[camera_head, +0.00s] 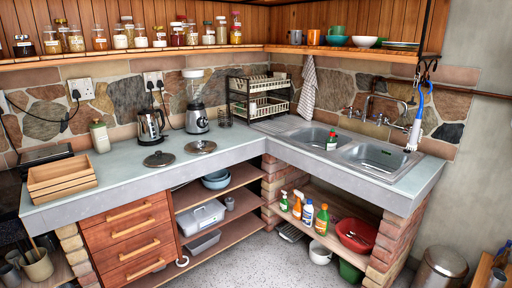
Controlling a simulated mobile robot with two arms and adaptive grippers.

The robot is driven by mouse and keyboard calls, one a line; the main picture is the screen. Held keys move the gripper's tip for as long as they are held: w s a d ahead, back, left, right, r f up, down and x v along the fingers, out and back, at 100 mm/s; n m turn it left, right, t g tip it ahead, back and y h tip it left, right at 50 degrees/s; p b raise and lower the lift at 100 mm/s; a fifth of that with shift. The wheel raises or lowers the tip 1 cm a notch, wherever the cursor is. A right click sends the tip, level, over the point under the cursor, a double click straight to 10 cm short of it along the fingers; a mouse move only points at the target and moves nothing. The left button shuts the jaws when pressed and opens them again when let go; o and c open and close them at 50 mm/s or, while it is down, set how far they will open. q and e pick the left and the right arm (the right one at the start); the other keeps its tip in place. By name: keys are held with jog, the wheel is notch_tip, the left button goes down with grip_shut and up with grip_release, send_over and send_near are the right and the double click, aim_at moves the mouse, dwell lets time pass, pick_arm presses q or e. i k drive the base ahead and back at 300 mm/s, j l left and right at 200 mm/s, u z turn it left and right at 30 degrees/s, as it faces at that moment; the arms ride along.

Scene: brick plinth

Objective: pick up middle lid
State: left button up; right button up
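Two round lids with knobs lie flat on the pale counter (120,184). The dark lid (159,159) is nearer the front edge. The brownish lid (200,147) is just right of it and slightly further back; they lie apart. I make out only these two lids, so I cannot tell which is the middle one. Neither of my grippers is in view, and nothing covers the lids.
A wooden crate (61,184) stands left on the counter. A kettle (151,126), a blender (196,117) and a pale canister (99,136) stand behind the lids. The counter is clear right of the lids, up to the double sink (345,144). A jar shelf (130,55) hangs above.

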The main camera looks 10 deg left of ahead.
aim_at(159, 159)
jog(key=i+u, duration=0.7)
jog(key=i+l+u, duration=0.1)
jog(key=i+u, duration=0.25)
jog(key=k, duration=0.05)
